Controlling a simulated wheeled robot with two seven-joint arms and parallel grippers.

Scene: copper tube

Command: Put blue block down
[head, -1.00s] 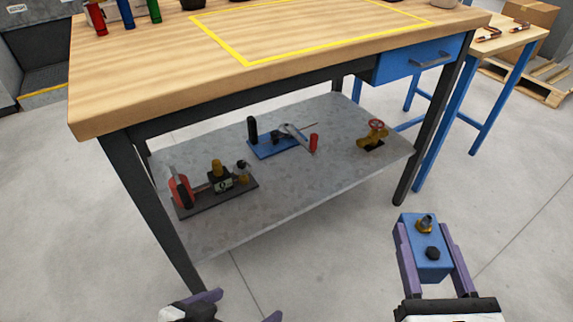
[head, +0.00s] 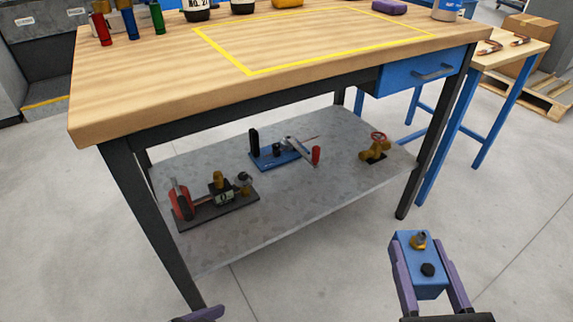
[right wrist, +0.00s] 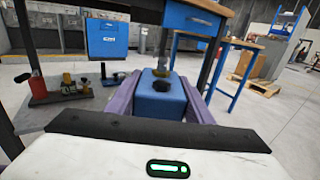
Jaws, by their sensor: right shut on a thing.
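The blue block (head: 421,268) has a brass fitting and a black knob on its top. My right gripper (head: 424,275) is shut on it, with purple fingers on both sides. The block is held in front of the workbench, to the right of and outside the lower shelf. In the right wrist view the blue block (right wrist: 160,97) sits between the purple fingers. Part of my left gripper (head: 203,314) shows at the bottom edge; most of it is out of frame, so its opening cannot be told.
The workbench top (head: 150,90) has a yellow taped outline (head: 250,72), with bottles and coloured tubes at the back. The lower shelf (head: 290,200) holds several tools and a brass valve (head: 375,150). A small blue-legged table (head: 515,48) with copper pieces stands at the right.

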